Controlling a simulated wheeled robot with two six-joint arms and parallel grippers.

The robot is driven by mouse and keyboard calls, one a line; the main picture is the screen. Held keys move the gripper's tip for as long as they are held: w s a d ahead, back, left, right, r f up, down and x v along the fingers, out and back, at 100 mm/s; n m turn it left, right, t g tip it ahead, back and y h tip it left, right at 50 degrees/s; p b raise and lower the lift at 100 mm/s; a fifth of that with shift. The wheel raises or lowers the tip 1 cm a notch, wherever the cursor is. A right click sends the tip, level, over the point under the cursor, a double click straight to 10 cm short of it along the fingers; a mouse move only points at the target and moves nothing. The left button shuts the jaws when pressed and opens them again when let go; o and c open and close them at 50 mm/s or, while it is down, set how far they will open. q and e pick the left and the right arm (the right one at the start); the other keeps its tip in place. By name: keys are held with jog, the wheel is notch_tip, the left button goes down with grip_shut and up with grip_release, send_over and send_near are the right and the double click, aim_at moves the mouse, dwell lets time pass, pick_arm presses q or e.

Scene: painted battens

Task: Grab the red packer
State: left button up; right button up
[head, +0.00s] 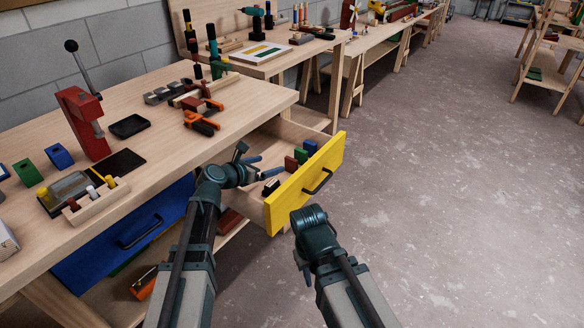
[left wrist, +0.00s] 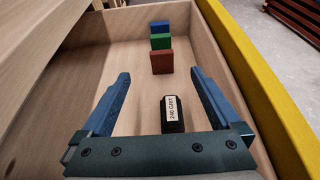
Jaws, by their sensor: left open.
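The red packer (left wrist: 162,62) stands upright in the open yellow-fronted drawer (head: 300,190), nearest me in a row with a green packer (left wrist: 160,42) and a blue packer (left wrist: 160,27). In the head view the red packer (head: 291,164) is just beyond my left gripper (head: 268,174). My left gripper is open inside the drawer, its blue fingers pointing towards the row. In the left wrist view the red packer is centred ahead between the fingertips (left wrist: 159,74), not gripped. My right arm shows in the head view, but its jaws do not.
A black block labelled "240 GRIT" (left wrist: 172,114) lies in the drawer between the left fingers. The yellow drawer front (left wrist: 255,70) and wooden side wall (left wrist: 60,75) bound the space. The workbench (head: 160,85) holds several tools. Open floor (head: 430,170) lies right.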

aim_at(290, 160)
pick_arm(q)
jog(key=b+x, duration=0.3)
jog(key=x, duration=0.5)
jog(key=shift+w+f, duration=0.1)
jog(key=shift+f, duration=0.05)
jog(key=shift+w+d+f+b, duration=0.3)
jog(key=shift+b, duration=0.1)
jog(key=b+x, duration=0.2)
jog(key=x, duration=0.2)
jog(key=shift+d+f, duration=0.1)
jog(key=shift+f, duration=0.15)
jog(key=shift+r, duration=0.1)
jog(key=shift+c, duration=0.3)
jog(key=c, duration=1.4)
